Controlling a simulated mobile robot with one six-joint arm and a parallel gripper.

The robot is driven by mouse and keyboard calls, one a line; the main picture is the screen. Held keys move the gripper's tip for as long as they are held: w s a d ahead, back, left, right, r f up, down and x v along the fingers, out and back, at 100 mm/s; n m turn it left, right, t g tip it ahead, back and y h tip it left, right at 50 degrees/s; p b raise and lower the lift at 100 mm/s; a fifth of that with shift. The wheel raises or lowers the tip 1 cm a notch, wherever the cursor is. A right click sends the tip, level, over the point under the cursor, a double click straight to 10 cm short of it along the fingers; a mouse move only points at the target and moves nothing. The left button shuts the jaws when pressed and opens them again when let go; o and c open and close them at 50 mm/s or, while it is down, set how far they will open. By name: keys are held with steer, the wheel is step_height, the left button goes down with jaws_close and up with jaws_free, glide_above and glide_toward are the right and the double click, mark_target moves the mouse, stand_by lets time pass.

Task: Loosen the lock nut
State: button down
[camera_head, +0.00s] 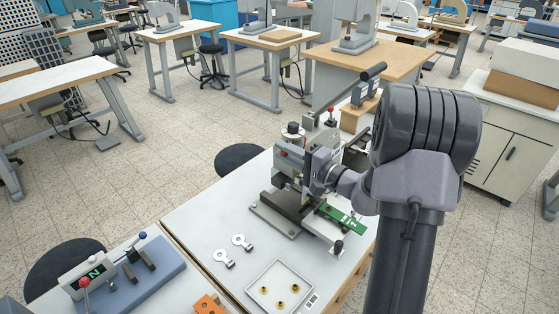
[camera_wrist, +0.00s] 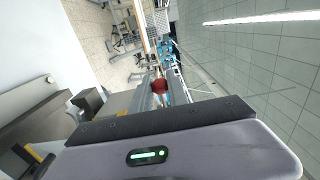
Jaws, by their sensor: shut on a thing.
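The foil stamping press (camera_head: 288,190) stands on the white table in the head view, with a long black-gripped lever at its top. A dark round knob (camera_head: 292,129) sits on top of its head. My gripper (camera_head: 313,166) is against the right side of the press head, shut on a small part there. Its fingertips and that part are hidden, and I cannot make out the lock nut itself. In the wrist view, my gripper's grey body and dark front edge fill the bottom. A red knob (camera_wrist: 160,87) shows just beyond that edge.
A green strip (camera_head: 342,218) lies at the press's right front. Two metal ring-ended pieces (camera_head: 233,250) lie left of a white tray (camera_head: 282,288) holding brass parts. A blue-based device (camera_head: 125,279) is at the lower left. The tabletop left of the press is mostly clear.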

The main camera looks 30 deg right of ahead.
steer(key=n+g+y+b, duration=0.1)
steer(key=s+d+n+y+b, duration=0.1)
steer(key=y+b, duration=0.1)
steer(key=shift+d+n+g+y, duration=0.2)
steer(key=shift+n+g+y, duration=0.1)
steer(key=shift+g, duration=0.1)
steer(key=shift+r, duration=0.1)
steer(key=c, duration=1.3)
jaws_free()
steer(key=shift+s, duration=0.1)
steer(key=p+v, duration=0.2)
steer(key=v, duration=1.5)
steer(key=shift+s+d, duration=0.1)
steer(key=shift+d, duration=0.15)
